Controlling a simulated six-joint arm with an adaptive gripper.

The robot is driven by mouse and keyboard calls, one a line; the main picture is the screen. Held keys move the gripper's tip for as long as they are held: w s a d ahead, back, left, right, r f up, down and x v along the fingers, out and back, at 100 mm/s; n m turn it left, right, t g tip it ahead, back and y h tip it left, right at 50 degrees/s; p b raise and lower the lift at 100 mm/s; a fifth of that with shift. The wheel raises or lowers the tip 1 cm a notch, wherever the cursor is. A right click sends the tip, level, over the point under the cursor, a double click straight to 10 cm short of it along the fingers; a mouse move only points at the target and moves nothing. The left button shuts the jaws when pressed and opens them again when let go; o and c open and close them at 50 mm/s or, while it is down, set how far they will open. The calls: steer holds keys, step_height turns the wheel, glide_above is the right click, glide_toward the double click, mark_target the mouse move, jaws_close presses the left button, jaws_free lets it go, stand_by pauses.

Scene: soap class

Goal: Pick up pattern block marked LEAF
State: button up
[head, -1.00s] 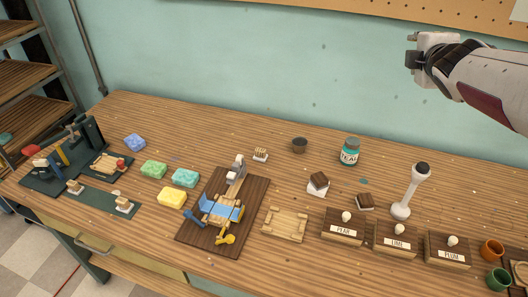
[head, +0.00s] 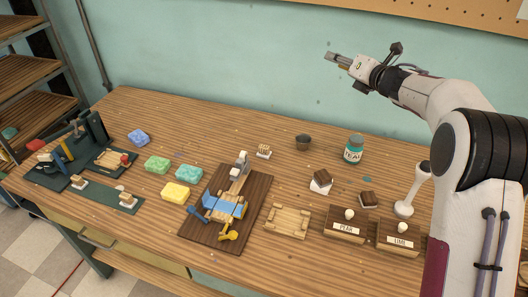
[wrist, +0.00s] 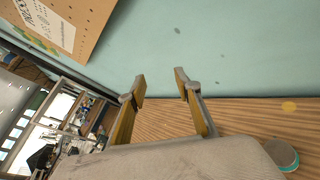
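Small pale blocks stand on the wooden bench. One lettered block (head: 264,152) is near the back middle, and two more, a left block (head: 79,183) and a right block (head: 126,200), sit on the green mat (head: 103,196) at the left. Their markings are too small to read, so I cannot tell which is LEAF. My gripper (head: 328,56) is high above the back of the bench, far from these blocks. In the wrist view my gripper (wrist: 160,80) has its two fingers apart, with nothing between them. None of the pale blocks can be made out there.
Colored soap bars (head: 157,165) lie left of a dark board (head: 251,214) bearing a press. A wooden tray (head: 287,221), knobbed boxes (head: 345,226), a teal-lidded jar (head: 353,149), a dark cup (head: 303,142) and a tall white stand (head: 409,190) are to the right. My arm hides the bench's right end.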

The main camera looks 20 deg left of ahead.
steer(key=s+a+f+n+g+y, duration=0.25)
steer(key=a+f+n+g, duration=0.4)
steer(key=f, duration=0.65)
steer(key=n+g, duration=0.4)
steer(key=n, duration=0.5)
glide_toward(268, 147)
steer(key=shift+w+a+f+y, duration=0.2)
steer(key=shift+a+y, duration=0.05)
steer(key=shift+a, duration=0.3)
steer(key=shift+w+a+f+y, duration=0.2)
steer(key=shift+a, duration=0.3)
steer(key=shift+s+f+g, duration=0.25)
steer(key=shift+s+f, duration=0.05)
steer(key=shift+f, duration=0.15)
steer(key=shift+a, duration=0.1)
steer(key=shift+x, duration=1.25)
steer(key=shift+x, duration=2.6)
steer(key=shift+c, duration=0.3)
